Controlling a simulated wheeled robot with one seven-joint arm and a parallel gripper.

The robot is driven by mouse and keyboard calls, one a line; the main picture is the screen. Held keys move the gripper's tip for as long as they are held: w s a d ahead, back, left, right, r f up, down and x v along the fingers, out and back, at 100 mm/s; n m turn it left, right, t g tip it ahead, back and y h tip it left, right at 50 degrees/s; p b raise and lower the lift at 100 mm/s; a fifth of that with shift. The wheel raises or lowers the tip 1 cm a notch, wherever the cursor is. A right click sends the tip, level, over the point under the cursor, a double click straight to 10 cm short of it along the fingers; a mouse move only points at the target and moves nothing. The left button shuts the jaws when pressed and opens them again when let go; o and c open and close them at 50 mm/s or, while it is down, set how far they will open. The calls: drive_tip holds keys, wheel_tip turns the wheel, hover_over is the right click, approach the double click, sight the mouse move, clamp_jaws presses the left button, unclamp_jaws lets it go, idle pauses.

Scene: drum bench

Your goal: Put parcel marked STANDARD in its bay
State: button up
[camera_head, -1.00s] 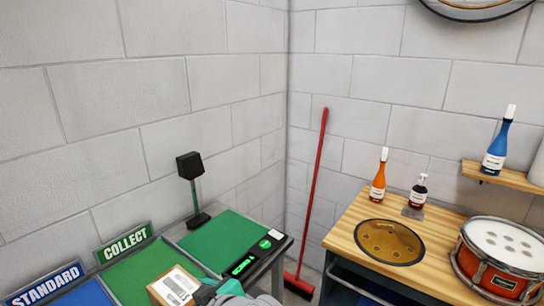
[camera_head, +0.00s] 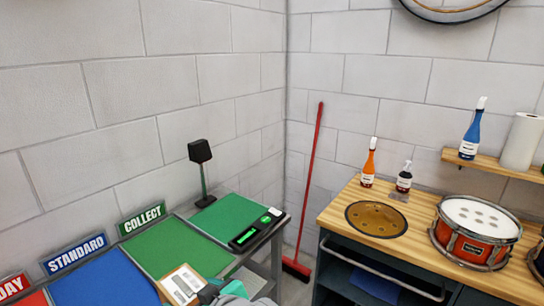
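A brown parcel (camera_head: 182,284) with a white label shows at the bottom of the view, in front of the COLLECT bay; the label's print is too small to read. My gripper (camera_head: 208,294), with teal fingers, is at the parcel's right side and appears shut on it; the fingertips are partly hidden and the frame's edge cuts them off. The STANDARD sign (camera_head: 76,253) is blue and stands behind a blue bay (camera_head: 105,281), left of the parcel. The blue bay looks empty where it shows.
The green COLLECT bay (camera_head: 165,245) lies right of the blue one, and a red bay (camera_head: 33,299) lies left. Beyond are a green mat (camera_head: 228,215), a terminal (camera_head: 256,230) and a black post-mounted device (camera_head: 201,152). A wooden bench (camera_head: 330,218) with a drum stands right.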

drive_tip(key=w+d+f+m+t+h, duration=0.1)
drive_tip(key=w+d+f+m+h, duration=0.15)
drive_tip(key=f, duration=0.45)
drive_tip(key=w+d+f+m+t+h, duration=0.1)
drive_tip(key=w+d+f+m+t, duration=0.2)
drive_tip(key=f, duration=0.4)
drive_tip(key=w+d+f+m+h, duration=0.1)
drive_tip(key=w+d+f+h, duration=0.1)
drive_tip(key=d+f, duration=0.35)
drive_tip(key=s+d+f+m+h, duration=0.1)
drive_tip(key=s+d+f, duration=0.1)
drive_tip(key=f, duration=0.6)
drive_tip(key=s+d+f+m+h, duration=0.1)
drive_tip(key=s+d+f, duration=0.2)
drive_tip(key=f, duration=0.5)
drive_tip(key=s+d+f+m+h, duration=0.1)
drive_tip(key=s+d+f+h, duration=0.1)
drive_tip(key=s+f, duration=0.3)
wheel_tip(320, 180, down, 3)
drive_tip(key=shift+d+f+t, duration=0.2)
drive_tip(key=shift+d+t, duration=0.1)
drive_tip(key=shift+d, duration=0.15)
